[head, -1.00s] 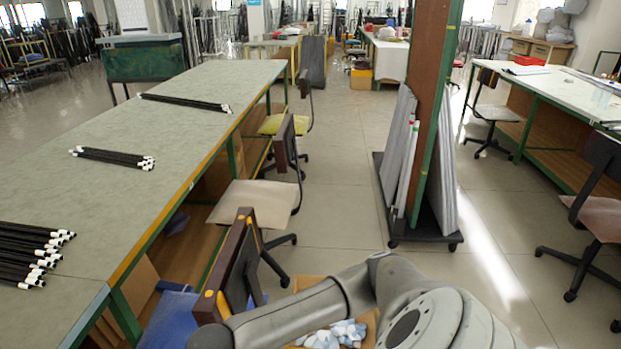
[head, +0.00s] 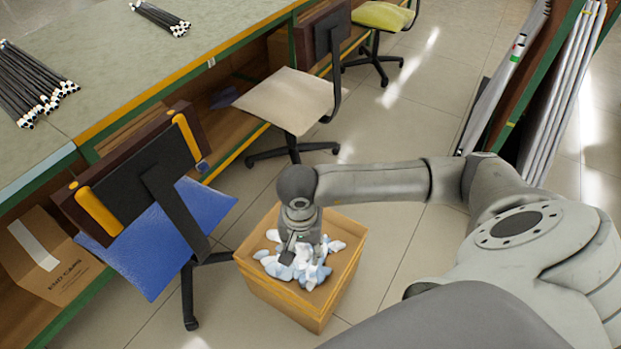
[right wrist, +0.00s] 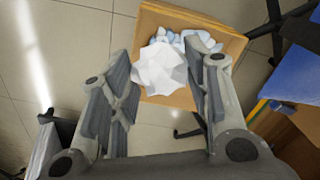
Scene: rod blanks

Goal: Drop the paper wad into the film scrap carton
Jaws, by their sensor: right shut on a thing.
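The open brown carton (head: 287,303) stands on the floor in the lower middle of the head view, with white and pale blue scraps (head: 300,273) inside. My right gripper (head: 290,250) points down over the carton, its fingers partly hidden by the wrist. In the right wrist view, a crumpled white paper wad (right wrist: 160,68) is between the fingers of my right gripper (right wrist: 157,75), in front of the carton (right wrist: 222,38). The wad covers part of the carton's opening. In the head view I cannot separate the wad from the scraps. My left gripper is not in view.
A blue-seated chair (head: 160,235) stands left of the carton, and a beige-seated chair (head: 290,102) stands behind it. The long workbench (head: 120,65) with black rods runs along the left. A rack of panels (head: 565,95) stands at the upper right. Floor right of the carton is free.

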